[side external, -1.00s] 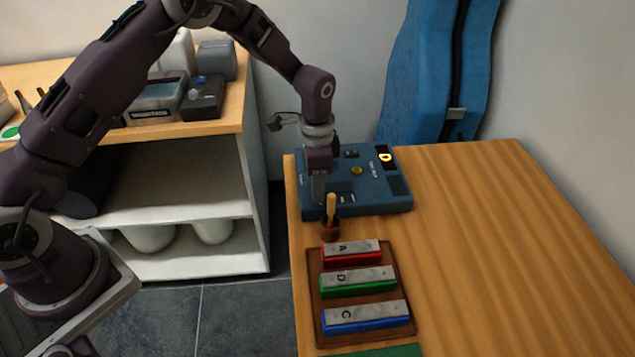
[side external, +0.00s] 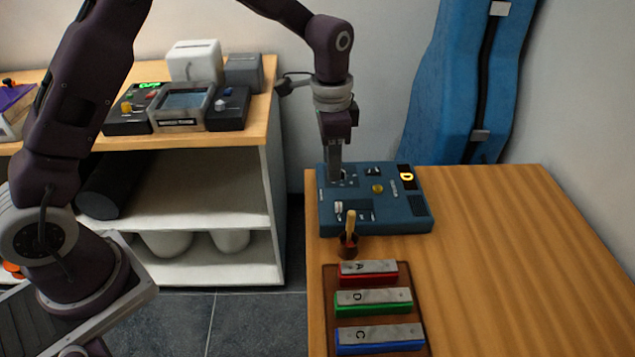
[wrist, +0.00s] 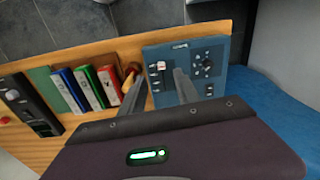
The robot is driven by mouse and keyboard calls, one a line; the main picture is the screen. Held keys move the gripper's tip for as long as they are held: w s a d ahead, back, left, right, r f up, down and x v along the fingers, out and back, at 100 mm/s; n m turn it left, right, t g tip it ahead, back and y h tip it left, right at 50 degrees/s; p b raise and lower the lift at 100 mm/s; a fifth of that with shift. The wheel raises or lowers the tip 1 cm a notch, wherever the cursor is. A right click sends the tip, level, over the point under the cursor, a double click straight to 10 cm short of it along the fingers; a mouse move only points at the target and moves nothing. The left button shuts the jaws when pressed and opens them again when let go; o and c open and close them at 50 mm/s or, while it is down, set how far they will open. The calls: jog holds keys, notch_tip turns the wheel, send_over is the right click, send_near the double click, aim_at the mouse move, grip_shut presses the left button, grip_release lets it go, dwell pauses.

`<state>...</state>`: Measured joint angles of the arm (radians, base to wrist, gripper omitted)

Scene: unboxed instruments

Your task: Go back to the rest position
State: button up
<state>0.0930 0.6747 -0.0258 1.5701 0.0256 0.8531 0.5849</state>
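My gripper (side external: 335,178) hangs fingers down over the left part of a blue instrument box (side external: 405,217) on the wooden table. In the wrist view the two fingers of my gripper (wrist: 160,76) stand apart with nothing between them, so it is open and empty. The box (wrist: 218,47) has knobs, small switches and a lit yellow "D" display. The fingers look clear of both, though the exact height above the box is hard to judge.
Red (side external: 368,280), green (side external: 373,309) and blue (side external: 380,348) chime bars lie on a brown tray (side external: 328,300). The table's right side (side external: 510,260) is bare. A blue case (side external: 445,100) leans behind. A shelf unit (side external: 215,185) with several devices stands left.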

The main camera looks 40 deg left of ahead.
jog(key=s+a+r+n+t, duration=0.25)
jog(key=s+r, duration=0.55)
jog(key=r, duration=0.4)
jog(key=s+a+r+n+t, duration=0.1)
jog(key=s+r+n, duration=0.1)
jog(key=s, duration=0.8)
jog(key=s+a+r+n+t, duration=0.1)
jog(key=s+r+n, duration=0.1)
jog(key=s, duration=0.9)
jog(key=shift+s+a+n+t, duration=0.15)
jog(key=shift+s+n+t, duration=0.15)
jog(key=shift+n, duration=0.55)
